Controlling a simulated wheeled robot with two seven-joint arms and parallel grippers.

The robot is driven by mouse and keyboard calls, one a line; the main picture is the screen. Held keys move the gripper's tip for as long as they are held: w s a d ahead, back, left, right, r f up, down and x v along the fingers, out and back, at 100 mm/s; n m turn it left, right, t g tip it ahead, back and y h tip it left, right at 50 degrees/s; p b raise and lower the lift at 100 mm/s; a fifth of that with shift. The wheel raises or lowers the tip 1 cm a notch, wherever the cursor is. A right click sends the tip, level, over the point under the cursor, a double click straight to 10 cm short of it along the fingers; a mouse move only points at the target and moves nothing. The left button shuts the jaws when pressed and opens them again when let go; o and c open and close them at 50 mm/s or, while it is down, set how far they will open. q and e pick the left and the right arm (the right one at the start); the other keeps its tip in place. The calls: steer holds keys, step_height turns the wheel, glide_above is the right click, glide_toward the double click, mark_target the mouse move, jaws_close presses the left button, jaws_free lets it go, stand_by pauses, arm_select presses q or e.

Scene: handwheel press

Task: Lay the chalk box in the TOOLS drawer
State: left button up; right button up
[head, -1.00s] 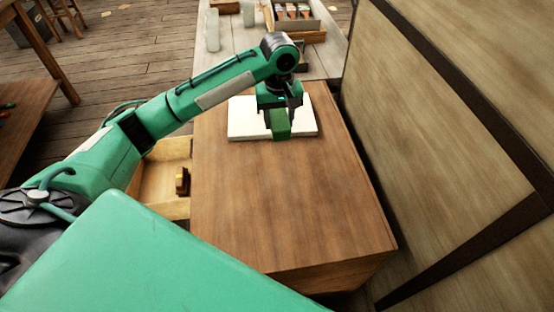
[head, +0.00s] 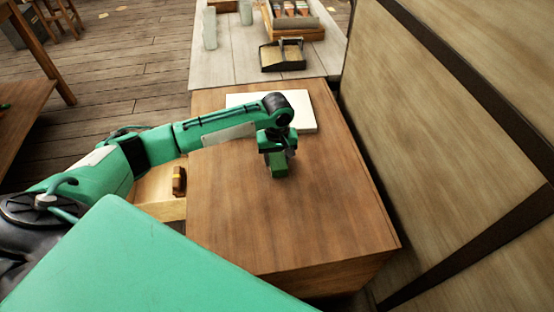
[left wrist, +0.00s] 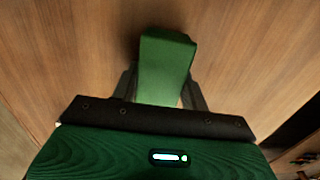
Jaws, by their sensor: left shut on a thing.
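The green chalk box (head: 279,164) is held between the fingers of my left gripper (head: 278,166), above the brown wooden cabinet top (head: 290,225). In the left wrist view the chalk box (left wrist: 165,68) sits between the two dark fingers, with wood grain behind it. An open drawer (head: 160,187) sticks out from the cabinet's left side, partly hidden by my left arm. A small brown and yellow object (head: 179,181) lies in it. No drawer label is readable. My right gripper is not seen.
A white slab (head: 303,112) lies on the far part of the cabinet top. Beyond it a pale bench (head: 225,72) carries a dark dustpan-like tray (head: 283,55) and a wooden box of brushes (head: 292,22). A large wooden panel (head: 440,130) stands close on the right.

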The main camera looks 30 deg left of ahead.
arm_select(q)
steer(key=shift+f, duration=0.1)
steer(key=shift+f, duration=0.1)
steer(key=o, duration=1)
steer(key=shift+o, duration=0.2)
